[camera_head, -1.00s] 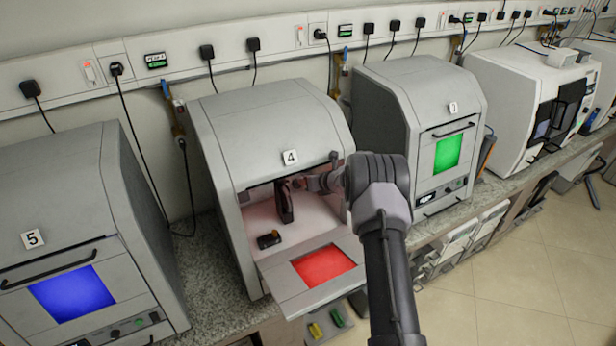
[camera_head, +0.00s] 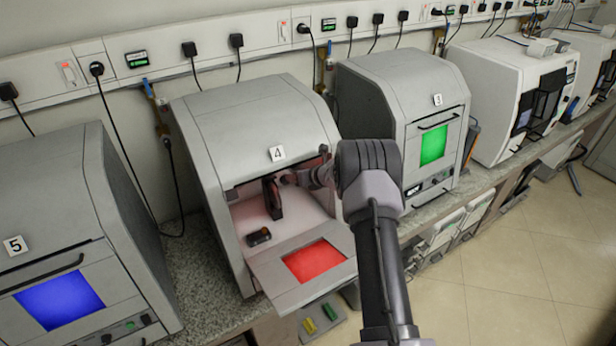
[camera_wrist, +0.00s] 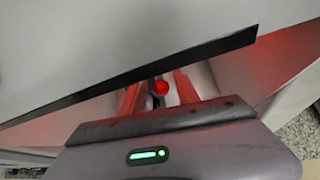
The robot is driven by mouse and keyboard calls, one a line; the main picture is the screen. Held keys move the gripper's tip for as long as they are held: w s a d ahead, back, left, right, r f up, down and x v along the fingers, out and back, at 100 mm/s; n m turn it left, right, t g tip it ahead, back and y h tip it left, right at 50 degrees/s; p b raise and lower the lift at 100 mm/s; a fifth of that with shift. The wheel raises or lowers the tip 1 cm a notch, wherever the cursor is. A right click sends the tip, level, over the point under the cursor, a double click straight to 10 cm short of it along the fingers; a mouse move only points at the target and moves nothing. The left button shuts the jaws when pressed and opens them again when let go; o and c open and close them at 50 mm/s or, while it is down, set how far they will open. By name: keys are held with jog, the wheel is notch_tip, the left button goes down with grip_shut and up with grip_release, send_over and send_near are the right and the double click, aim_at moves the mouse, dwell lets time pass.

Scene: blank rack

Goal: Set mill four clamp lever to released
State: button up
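Mill four (camera_head: 255,115) is the grey cabinet marked 4, at the middle of the head view. Its front door (camera_head: 265,278), with a red window, is folded down open. My arm reaches in from the right, and my gripper (camera_head: 271,198) appears as a dark upright shape inside. In the wrist view a small red ball, possibly the clamp lever's knob (camera_wrist: 160,87), shows beyond the gripper body, between two red-lit strips that look like spread fingers. I see no contact with the ball. The rest of the lever is hidden or too dark to make out.
A small black block (camera_head: 259,237) sits on the mill's floor, left of my gripper. The hood edge (camera_wrist: 190,55) crosses the wrist view close above the gripper. Mill 5 (camera_head: 75,230) stands left and mill 3 (camera_head: 400,95) right, both shut.

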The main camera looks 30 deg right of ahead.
jog(key=b+v, duration=0.1)
jog(key=v, duration=1.4)
jog(key=shift+s+r, duration=0.2)
jog(key=shift+s, duration=0.15)
jog(key=shift+c, duration=0.5)
